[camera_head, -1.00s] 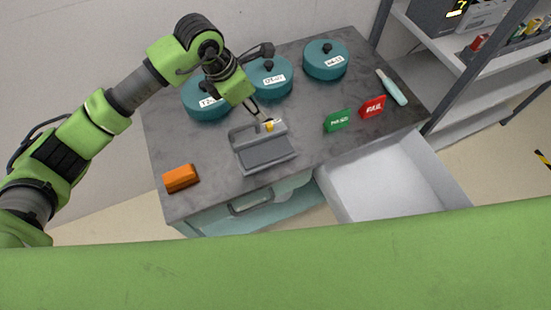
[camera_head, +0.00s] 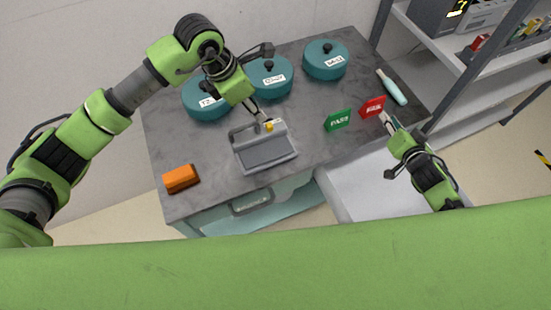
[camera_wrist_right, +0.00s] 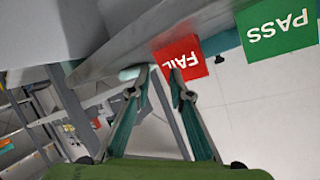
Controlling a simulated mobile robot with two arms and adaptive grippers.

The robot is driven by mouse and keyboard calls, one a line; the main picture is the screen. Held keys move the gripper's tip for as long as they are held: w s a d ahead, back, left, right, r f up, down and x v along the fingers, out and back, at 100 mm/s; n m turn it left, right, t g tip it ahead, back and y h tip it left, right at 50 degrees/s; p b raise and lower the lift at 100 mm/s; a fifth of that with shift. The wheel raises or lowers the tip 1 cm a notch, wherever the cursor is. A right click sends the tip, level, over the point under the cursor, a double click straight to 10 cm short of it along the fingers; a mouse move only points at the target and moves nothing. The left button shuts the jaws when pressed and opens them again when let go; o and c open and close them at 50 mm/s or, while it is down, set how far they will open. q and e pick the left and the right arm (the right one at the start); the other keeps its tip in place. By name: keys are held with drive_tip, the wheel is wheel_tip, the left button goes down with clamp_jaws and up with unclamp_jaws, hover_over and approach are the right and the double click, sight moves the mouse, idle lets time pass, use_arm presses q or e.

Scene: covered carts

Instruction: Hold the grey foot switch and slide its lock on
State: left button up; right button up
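The grey foot switch (camera_head: 266,158) sits on the dark cart top in the head view, with a yellow lock knob (camera_head: 268,127) at its back edge. My left gripper (camera_head: 262,117) points down at the back of the foot switch, its fingertips beside the yellow knob. Whether they touch it or are closed is too small to tell. My right gripper (camera_head: 386,119) is at the cart's right front, close to the red FAIL sign (camera_head: 373,106). In the right wrist view its fingertips (camera_wrist_right: 159,72) are apart with nothing held between them, and the FAIL sign (camera_wrist_right: 181,57) is just beyond.
A green PASS sign (camera_head: 338,120) stands left of the FAIL sign. Several teal lidded pots (camera_head: 326,60) line the back. An orange block (camera_head: 181,178) lies front left. A pale teal handled object (camera_head: 392,88) lies right. A white open drawer (camera_head: 360,190) juts out below my right gripper.

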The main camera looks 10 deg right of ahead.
sight(240, 130)
drive_tip(key=s+a+y, duration=0.1)
drive_tip(key=a, duration=0.5)
drive_tip(key=s+a+r+m+y, duration=0.1)
drive_tip(key=s+a+y, duration=0.1)
drive_tip(key=a, duration=0.5)
drive_tip(key=s+a+m+y, duration=0.1)
drive_tip(key=s+a+y, duration=0.1)
drive_tip(key=a, duration=0.5)
drive_tip(key=shift+s+a+r, duration=0.2)
drive_tip(key=shift+r, duration=0.15)
drive_tip(key=s+a+r+m+y, duration=0.2)
drive_tip(key=s+a+r+y, duration=0.15)
drive_tip(key=a, duration=0.45)
drive_tip(key=s+a+r+m+y, duration=0.1)
drive_tip(key=s+a+r+y, duration=0.15)
drive_tip(key=s+a, duration=0.4)
drive_tip(key=shift+g+h, duration=0.3)
drive_tip(key=shift+h, duration=0.2)
drive_tip(key=x, duration=1.5)
drive_tip(key=shift+w+a+r, duration=0.15)
drive_tip(key=shift+a, duration=0.15)
drive_tip(key=shift+c, duration=0.3)
clamp_jaws()
use_arm(q)
drive_tip(key=shift+o, duration=0.5)
